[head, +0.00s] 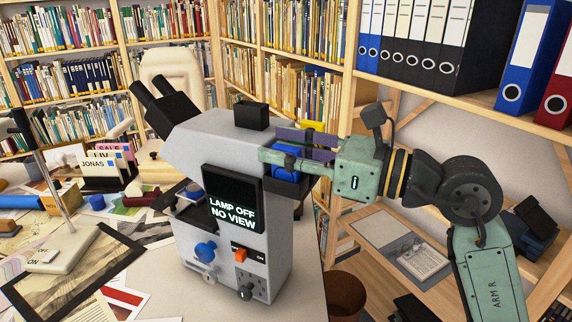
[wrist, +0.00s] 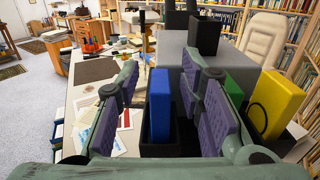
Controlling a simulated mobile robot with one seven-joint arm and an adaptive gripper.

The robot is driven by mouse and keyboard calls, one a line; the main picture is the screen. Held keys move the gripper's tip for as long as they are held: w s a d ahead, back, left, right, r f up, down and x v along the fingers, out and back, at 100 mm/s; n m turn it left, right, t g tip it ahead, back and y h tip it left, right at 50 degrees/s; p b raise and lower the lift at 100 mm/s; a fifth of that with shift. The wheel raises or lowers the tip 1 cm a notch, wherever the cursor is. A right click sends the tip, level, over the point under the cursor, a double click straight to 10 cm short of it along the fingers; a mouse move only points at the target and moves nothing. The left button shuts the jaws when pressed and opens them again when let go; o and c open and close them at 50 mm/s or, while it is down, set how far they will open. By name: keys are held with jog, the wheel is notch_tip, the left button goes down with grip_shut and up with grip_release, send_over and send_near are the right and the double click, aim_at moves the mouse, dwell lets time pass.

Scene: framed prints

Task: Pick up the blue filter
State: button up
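The blue filter (wrist: 160,106) is an upright blue slab standing in a black holder (wrist: 160,150) beside the microscope. My gripper (wrist: 162,82) is open, with its purple-padded fingers on either side of the blue filter; gaps show between the filter and both pads. In the head view my gripper (head: 297,150) reaches in from the right at the microscope's side. The grey microscope (head: 200,150) has a screen (head: 232,204) reading "LAMP OFF NO VIEW".
In the wrist view a yellow filter (wrist: 275,103) and a green filter (wrist: 242,80) stand right of my right finger, the green partly hidden. The desk carries papers, a framed print (head: 75,268) and a lamp stand. Shelves with binders (head: 415,40) rise behind my arm.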

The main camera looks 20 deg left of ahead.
grip_shut()
jog(key=shift+r, duration=0.1)
dwell(0.5)
